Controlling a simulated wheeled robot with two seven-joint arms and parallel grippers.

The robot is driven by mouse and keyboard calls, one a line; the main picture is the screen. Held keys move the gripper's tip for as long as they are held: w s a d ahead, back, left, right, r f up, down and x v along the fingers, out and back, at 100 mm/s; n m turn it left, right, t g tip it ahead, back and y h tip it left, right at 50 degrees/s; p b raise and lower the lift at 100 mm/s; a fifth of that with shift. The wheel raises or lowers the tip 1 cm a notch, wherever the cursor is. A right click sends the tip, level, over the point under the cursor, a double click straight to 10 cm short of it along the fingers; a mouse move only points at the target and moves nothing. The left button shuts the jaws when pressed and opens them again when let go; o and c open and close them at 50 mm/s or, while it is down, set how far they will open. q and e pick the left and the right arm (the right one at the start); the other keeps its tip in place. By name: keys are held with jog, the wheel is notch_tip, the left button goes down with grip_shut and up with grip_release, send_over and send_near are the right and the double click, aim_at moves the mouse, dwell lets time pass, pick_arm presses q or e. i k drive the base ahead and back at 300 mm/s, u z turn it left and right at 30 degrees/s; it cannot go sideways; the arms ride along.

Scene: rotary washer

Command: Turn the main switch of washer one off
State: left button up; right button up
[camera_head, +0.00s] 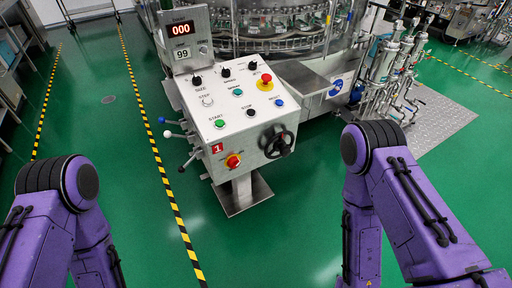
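The control console (245,105) of washer one stands on a steel post ahead, slightly left of the middle. A red label with the number 1 (217,148) is on its front face. Beside the label is the main switch (233,161), a red rotary knob on a yellow plate; its exact angle is too small to tell. My purple arms show at the lower left and lower right, bent downward. Both grippers are out of the picture, and neither arm touches the console.
A black handwheel (278,142) is right of the switch, and levers (175,134) stick out at the console's left. A red emergency button (266,79) is on top. Pipes and valves (396,65) stand to the right. The green floor (290,225) in front is clear.

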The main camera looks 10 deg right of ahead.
aim_at(233, 162)
jog(key=z, duration=0.05)
jog(key=k, duration=0.7)
jog(key=z, duration=0.95)
jog(key=i, duration=0.45)
